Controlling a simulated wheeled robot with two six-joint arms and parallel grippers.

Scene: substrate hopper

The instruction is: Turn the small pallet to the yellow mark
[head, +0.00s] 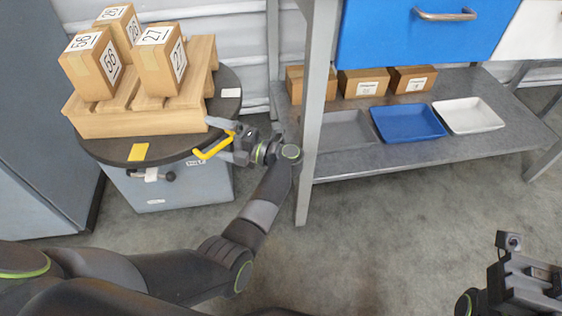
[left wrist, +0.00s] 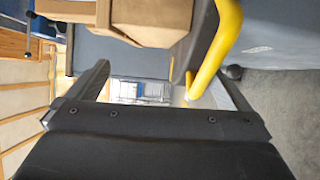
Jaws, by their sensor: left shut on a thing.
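A small wooden pallet (head: 140,121) sits on a dark round turntable (head: 110,148) at the left of the head view. It carries several numbered cardboard boxes, one marked 27 (head: 158,65). A yellow mark (head: 138,152) lies on the turntable's front rim; a white mark (head: 231,93) lies at its right rim. A yellow handle (head: 210,150) sticks out at the turntable's right front. My left gripper (head: 229,150) is shut on the handle, which also shows in the left wrist view (left wrist: 215,50). My right gripper (head: 528,285) is at bottom right; its fingers are unclear.
The turntable stands on a grey cabinet (head: 185,187) with a dark knob in front. A metal rack post (head: 309,150) stands close right of my left arm. Its shelf holds cartons (head: 362,83) and grey, blue (head: 408,122) and white trays. The floor in front is clear.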

